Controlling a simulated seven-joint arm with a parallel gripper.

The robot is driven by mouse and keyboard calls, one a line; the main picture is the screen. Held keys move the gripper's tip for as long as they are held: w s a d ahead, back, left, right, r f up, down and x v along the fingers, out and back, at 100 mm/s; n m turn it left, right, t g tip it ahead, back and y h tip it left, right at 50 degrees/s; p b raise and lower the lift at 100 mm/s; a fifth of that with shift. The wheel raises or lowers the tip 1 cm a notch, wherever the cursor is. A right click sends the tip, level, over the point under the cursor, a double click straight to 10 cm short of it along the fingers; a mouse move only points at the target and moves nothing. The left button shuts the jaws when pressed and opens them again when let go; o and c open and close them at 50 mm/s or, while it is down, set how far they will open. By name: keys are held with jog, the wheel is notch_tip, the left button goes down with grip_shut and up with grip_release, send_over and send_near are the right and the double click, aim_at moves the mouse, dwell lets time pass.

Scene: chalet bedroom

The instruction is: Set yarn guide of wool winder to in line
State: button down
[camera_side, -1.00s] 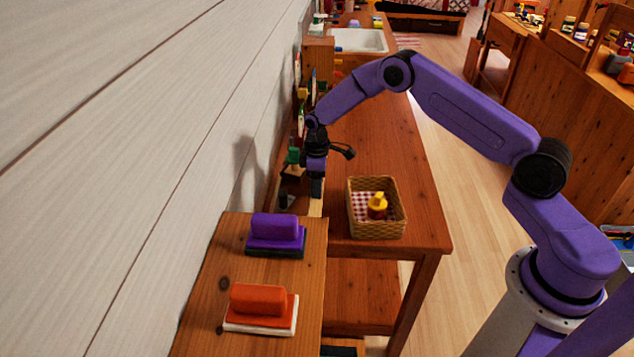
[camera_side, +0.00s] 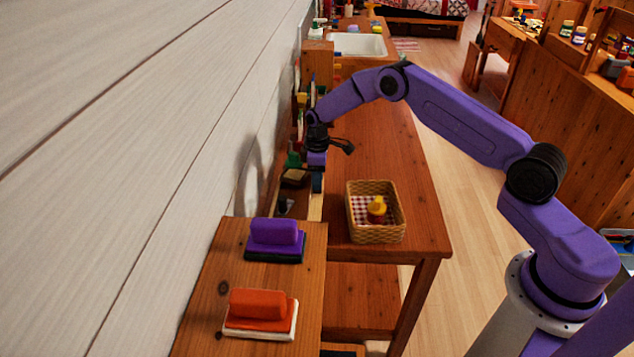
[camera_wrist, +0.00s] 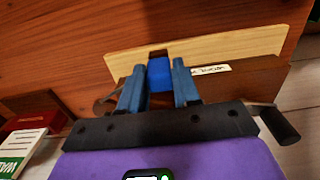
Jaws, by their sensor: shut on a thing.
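The wool winder is seen close in the wrist view as a pale board (camera_wrist: 220,47) and a dark wooden body with a white label (camera_wrist: 210,70). A dark crank handle (camera_wrist: 279,126) sticks out at its right. My gripper (camera_wrist: 158,78) is shut on a small blue block, apparently the yarn guide (camera_wrist: 160,74), with one finger on each side. The lower part of the block is hidden by the gripper. In the side view my gripper (camera_side: 317,182) is low over the left edge of the table, by the wall.
A wicker basket (camera_side: 376,235) with a yellow-topped bottle stands to the right on the table (camera_side: 400,150). Purple (camera_side: 275,235) and orange (camera_side: 260,305) brush-like blocks lie on the nearer wooden surface. Red and white boxes (camera_wrist: 25,145) show at lower left in the wrist view. The table's right side is clear.

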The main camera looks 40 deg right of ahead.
jog(key=shift+w+d+r, duration=0.1)
jog(key=shift+w+d, duration=0.1)
jog(key=c, duration=0.9)
grip_release()
notch_tip(320, 180, up, 17)
jog(key=shift+s+r, duration=0.1)
jog(key=shift+r, duration=0.05)
